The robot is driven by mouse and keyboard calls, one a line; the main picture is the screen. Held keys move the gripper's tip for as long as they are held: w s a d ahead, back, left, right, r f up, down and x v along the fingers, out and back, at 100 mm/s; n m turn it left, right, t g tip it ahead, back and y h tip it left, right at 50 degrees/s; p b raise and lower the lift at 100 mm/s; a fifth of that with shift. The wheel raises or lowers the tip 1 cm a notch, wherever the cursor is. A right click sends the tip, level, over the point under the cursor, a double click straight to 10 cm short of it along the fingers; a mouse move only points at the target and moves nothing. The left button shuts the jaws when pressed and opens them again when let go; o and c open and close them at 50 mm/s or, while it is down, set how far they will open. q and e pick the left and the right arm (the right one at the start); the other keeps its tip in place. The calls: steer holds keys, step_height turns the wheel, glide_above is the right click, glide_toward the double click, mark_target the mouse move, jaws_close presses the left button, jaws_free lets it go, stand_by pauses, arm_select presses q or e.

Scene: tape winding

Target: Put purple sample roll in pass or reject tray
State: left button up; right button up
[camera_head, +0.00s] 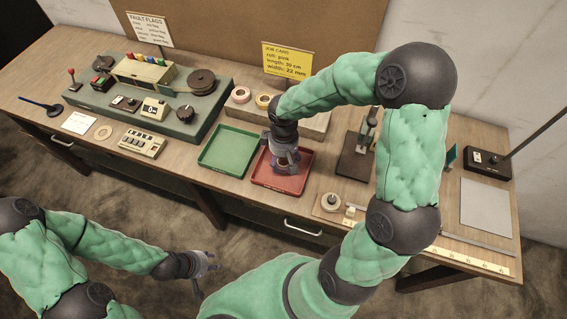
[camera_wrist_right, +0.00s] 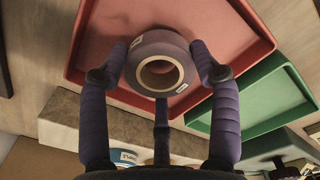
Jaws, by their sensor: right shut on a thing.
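The purple sample roll (camera_wrist_right: 159,66) is a dark purple ring with a pale core and a small white label, seen in the right wrist view. My right gripper (camera_wrist_right: 160,72) is shut on it, one finger on each side. The roll is over the red tray (camera_head: 297,184); I cannot tell whether it touches the tray floor. In the head view my right gripper (camera_head: 284,164) is over the red tray and mostly hides the roll. The green tray (camera_head: 229,147) is empty, just left of the red one. My left gripper (camera_head: 204,271) is open and empty, off the table's front.
A shelf block (camera_head: 231,115) with rolls stands behind the trays. A green winding machine (camera_head: 193,125) is at the left, a small press (camera_head: 355,160) at the right. My right arm covers part of the table.

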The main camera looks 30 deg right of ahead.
arm_select(q)
steer(key=shift+f, duration=0.45)
arm_select(e)
steer(key=shift+f, duration=0.9)
steer(key=shift+f+b, duration=0.2)
steer(key=shift+b, duration=0.15)
steer(key=o, duration=1)
steer(key=shift+r, duration=0.1)
arm_select(q)
steer(key=shift+f, duration=0.1)
arm_select(e)
steer(key=shift+o, duration=0.2)
steer(key=shift+r, duration=0.1)
steer(key=shift+r+p, duration=0.35)
arm_select(q)
step_height(320, 180, up, 4)
steer(key=p, duration=0.4)
steer(key=shift+r, duration=0.2)
arm_select(e)
step_height(320, 180, up, 11)
steer(key=shift+r, duration=0.2)
